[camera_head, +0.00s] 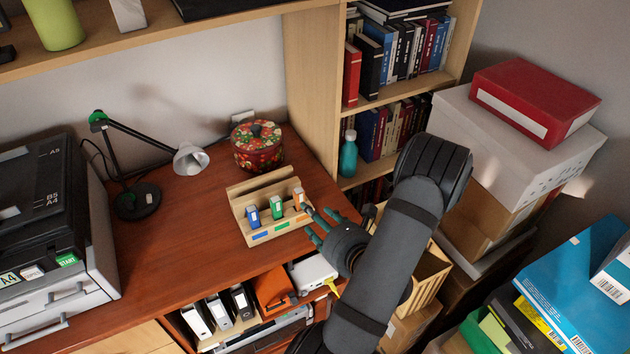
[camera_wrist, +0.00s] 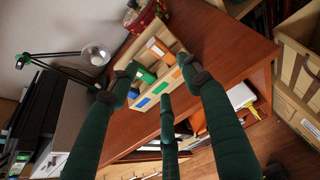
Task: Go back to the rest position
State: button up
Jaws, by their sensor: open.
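My gripper (camera_head: 328,226) is open and empty, its dark green fingers spread just right of a wooden holder (camera_head: 245,234) on the desk. The holder has blue, green and orange labels along its front. A blue piece (camera_head: 253,216), a green piece (camera_head: 276,207) and an orange piece (camera_head: 298,197) stand in it, each behind the label of its own colour. One fingertip appears close to the orange piece; I cannot tell if they touch. In the wrist view, the open fingers (camera_wrist: 163,82) frame the holder, and the orange piece (camera_wrist: 160,50) shows between them.
A desk lamp (camera_head: 190,158), a printer (camera_head: 50,230) and a flowered pot (camera_head: 258,148) stand on the desk (camera_head: 180,255). A bookcase (camera_head: 312,90) rises behind. Stacked boxes (camera_head: 530,125) fill the right side. Below the desktop are binders and a white device (camera_head: 313,272).

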aim_at(299, 202)
jog(key=shift+x, duration=4.45)
